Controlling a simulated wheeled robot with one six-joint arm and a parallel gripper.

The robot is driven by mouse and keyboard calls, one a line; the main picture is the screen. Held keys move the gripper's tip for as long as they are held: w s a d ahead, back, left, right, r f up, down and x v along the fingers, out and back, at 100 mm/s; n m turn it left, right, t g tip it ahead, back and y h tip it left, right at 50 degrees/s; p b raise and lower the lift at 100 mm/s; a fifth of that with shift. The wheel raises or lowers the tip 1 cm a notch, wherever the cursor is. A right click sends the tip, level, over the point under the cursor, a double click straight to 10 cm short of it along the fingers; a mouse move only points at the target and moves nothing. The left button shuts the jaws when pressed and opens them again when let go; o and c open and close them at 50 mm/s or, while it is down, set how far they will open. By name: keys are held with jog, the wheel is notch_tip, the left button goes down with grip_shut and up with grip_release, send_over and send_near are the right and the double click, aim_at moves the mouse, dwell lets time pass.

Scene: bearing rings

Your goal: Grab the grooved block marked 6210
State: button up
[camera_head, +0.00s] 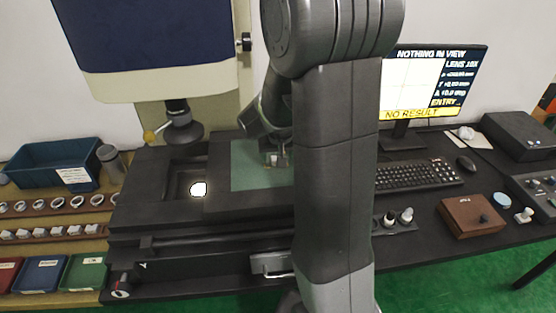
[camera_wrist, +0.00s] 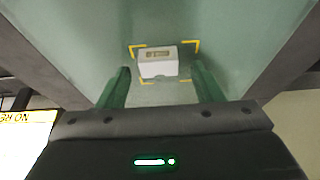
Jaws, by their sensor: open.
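A small white block (camera_wrist: 158,66) lies on the green plate (camera_wrist: 75,30), inside yellow corner marks. Its top carries a tan label with dark characters that are too small to read for certain. In the head view the block (camera_head: 269,160) is a tiny pale shape beside my gripper (camera_head: 281,158), partly hidden by my arm. In the wrist view my gripper (camera_wrist: 160,82) is open, with one green finger to each side and slightly nearer than the block. Nothing is between the fingers' bases. I cannot tell whether the fingertips touch the plate.
A dark machine stage (camera_head: 160,215) surrounds the green plate, with a lens head (camera_head: 183,130) above its left part. Wooden racks of rings (camera_head: 50,207) and white blocks stand at left, near coloured bins (camera_head: 40,273). A monitor (camera_head: 435,85) and keyboard (camera_head: 415,175) stand right.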

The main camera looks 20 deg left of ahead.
jog(key=c, duration=1.1)
